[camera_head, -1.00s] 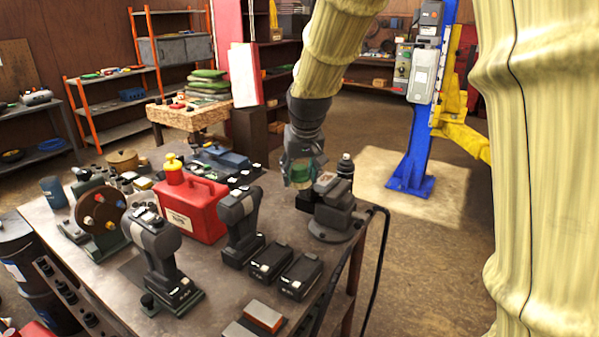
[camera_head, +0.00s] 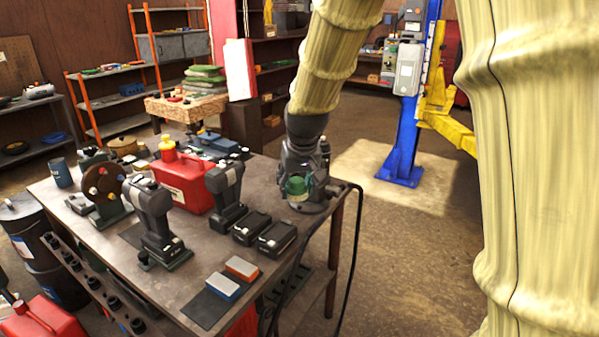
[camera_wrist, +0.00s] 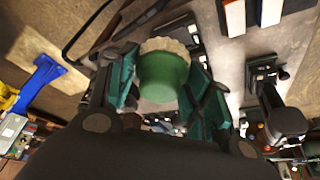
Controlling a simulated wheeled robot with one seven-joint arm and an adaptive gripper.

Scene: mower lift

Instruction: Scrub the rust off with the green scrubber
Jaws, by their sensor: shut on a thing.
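My gripper (camera_head: 296,190) is shut on the green scrubber (camera_wrist: 163,76), a round green cup with a pale bristly end. In the wrist view the green fingers lie on both sides of it and the bristles point away from my wrist. In the head view the scrubber (camera_head: 296,187) shows as a small green patch between the fingers. The gripper is over the right end of the workbench (camera_head: 185,265), in front of a dark vise (camera_head: 312,206), which it mostly hides. I cannot tell whether the scrubber touches anything. I cannot make out a rust patch.
A red can (camera_head: 185,188), black drills (camera_head: 226,190) and battery packs (camera_head: 276,238) stand left of my gripper. Two sharpening blocks (camera_head: 224,286) lie near the front edge. A black cable hangs at the bench's right side. Open floor (camera_head: 420,250) lies to the right, before a blue lift post (camera_head: 403,135).

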